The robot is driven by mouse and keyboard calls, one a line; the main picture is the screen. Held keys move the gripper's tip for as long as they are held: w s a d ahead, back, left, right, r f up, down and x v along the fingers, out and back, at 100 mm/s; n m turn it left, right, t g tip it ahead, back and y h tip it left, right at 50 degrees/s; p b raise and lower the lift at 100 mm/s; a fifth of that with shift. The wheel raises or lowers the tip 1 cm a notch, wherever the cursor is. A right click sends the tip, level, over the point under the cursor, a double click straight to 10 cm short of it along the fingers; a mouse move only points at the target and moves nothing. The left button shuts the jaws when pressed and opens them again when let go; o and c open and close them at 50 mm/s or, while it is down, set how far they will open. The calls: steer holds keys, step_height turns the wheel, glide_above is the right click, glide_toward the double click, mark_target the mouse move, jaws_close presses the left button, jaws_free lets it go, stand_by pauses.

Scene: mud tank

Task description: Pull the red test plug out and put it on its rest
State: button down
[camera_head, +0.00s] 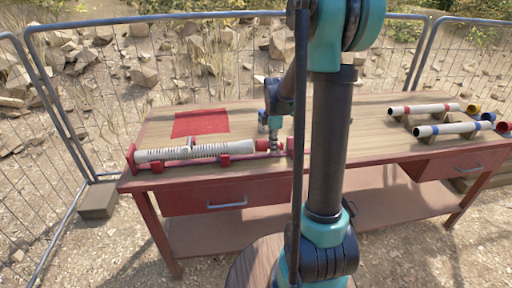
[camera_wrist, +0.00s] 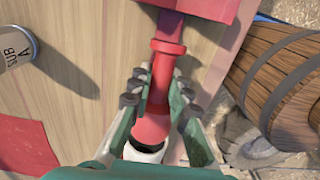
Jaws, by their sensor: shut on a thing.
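The red test plug (camera_wrist: 168,62) lies between the fingers of my gripper (camera_wrist: 158,92), which is shut on it. The plug's rounded lower part sits at a dark-ringed white tube end (camera_wrist: 145,153); how far it goes in cannot be told. Its upper end reaches toward a red block (camera_wrist: 200,7). In the head view, the white ribbed tube (camera_head: 185,152) lies in a red cradle (camera_head: 158,167) along the table's front edge. My gripper (camera_head: 273,144) is at the tube's right end and partly hides the plug there. I cannot tell which thing is the plug's rest.
A red patch (camera_head: 200,123) lies flat behind the tube. Several banded white tubes (camera_head: 445,129) lie on the right of the table (camera_head: 380,140). A wooden barrel (camera_wrist: 290,75) stands beside the table.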

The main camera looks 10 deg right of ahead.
steer(key=shift+r, duration=3.75)
